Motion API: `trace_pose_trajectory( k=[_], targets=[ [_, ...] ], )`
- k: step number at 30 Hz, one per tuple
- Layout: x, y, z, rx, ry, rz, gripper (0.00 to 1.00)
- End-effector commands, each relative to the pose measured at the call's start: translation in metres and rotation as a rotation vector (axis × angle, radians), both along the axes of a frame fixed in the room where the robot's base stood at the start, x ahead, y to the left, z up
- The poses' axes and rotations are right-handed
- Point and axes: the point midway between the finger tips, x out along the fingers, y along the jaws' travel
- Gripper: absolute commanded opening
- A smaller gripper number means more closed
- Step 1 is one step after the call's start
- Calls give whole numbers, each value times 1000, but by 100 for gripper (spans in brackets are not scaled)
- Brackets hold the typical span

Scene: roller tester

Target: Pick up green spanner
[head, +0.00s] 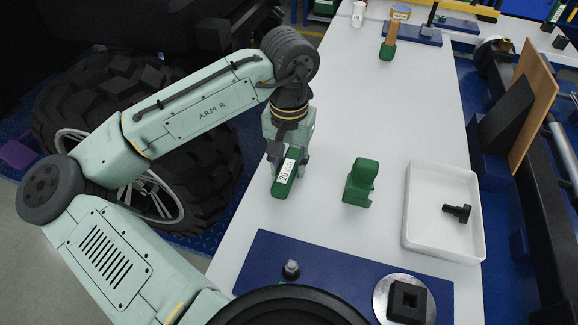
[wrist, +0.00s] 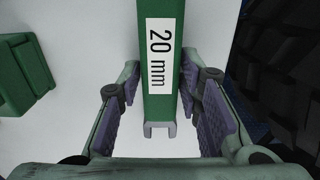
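The green spanner (head: 285,182) has a white label reading "20 mm" and shows at the near end of my gripper (head: 287,160) in the head view. In the wrist view the spanner (wrist: 160,103) runs down the middle, its open-jawed end toward the camera.
A green block (head: 360,183) stands right of the spanner on the white table (head: 330,215). A white tray (head: 421,235) with a dark bolt (head: 457,213) lies further right. A blue mat (head: 262,262) is at the near side. A large tyre (head: 205,165) is close at left.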

Motion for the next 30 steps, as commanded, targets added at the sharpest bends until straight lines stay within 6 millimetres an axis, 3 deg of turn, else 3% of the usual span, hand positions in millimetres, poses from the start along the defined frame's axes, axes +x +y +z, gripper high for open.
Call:
trace_pose_trajectory(
  k=[13,30],
  targets=[
    [0,0,0,0,0,0,0],
    [0,0,0,0,-1,0,0]
  ],
)
